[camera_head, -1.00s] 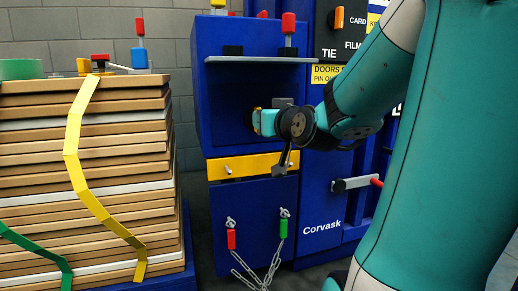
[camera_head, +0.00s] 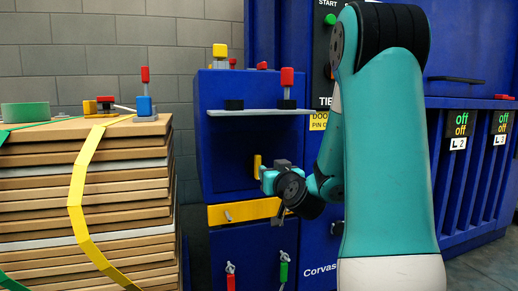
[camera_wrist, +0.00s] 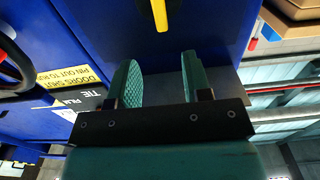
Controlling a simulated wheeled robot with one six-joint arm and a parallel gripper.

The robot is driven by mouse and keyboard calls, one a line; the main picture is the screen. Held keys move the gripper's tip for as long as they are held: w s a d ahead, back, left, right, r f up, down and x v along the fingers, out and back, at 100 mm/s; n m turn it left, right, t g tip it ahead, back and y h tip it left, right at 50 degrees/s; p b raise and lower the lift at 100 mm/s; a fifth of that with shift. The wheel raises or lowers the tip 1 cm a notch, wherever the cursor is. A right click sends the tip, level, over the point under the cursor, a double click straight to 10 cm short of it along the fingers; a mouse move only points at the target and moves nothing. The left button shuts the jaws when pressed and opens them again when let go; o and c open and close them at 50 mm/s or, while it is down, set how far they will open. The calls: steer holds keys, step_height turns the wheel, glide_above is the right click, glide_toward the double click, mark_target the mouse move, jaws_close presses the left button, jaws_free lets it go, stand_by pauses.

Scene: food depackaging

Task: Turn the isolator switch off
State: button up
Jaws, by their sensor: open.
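A yellow handle (camera_head: 257,165), which looks like the isolator switch, stands upright in the open recess of the blue cabinet (camera_head: 225,135). In the wrist view the yellow handle (camera_wrist: 160,14) shows at the top, on a blue face. My gripper (camera_head: 264,175) is at the recess, just right of the handle. In the wrist view my gripper (camera_wrist: 158,60) has its two teal fingers apart with nothing between them. The handle lies beyond the fingertips, roughly in line with the gap. I cannot tell the switch's marked position.
A grey shelf (camera_head: 250,112) with a red-topped lever (camera_head: 287,78) juts out above the recess. A yellow bar (camera_head: 235,213) crosses below it. A strapped cardboard stack (camera_head: 120,165) stands left. Black signs reading "off" (camera_head: 460,125) hang at right.

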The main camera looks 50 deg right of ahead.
mark_target(259, 162)
steer(key=p+x, duration=0.6)
steer(key=p, duration=0.1)
steer(key=p+x, duration=0.3)
steer(key=p, duration=0.1)
steer(key=shift+w+d+r, duration=0.15)
steer(key=shift+w+r, duration=0.15)
steer(key=shift+w, duration=0.1)
steer(key=shift+w+d+f+p, duration=0.3)
steer(key=shift+w+d+p, duration=0.15)
steer(key=shift+w+p, duration=0.35)
jaws_close()
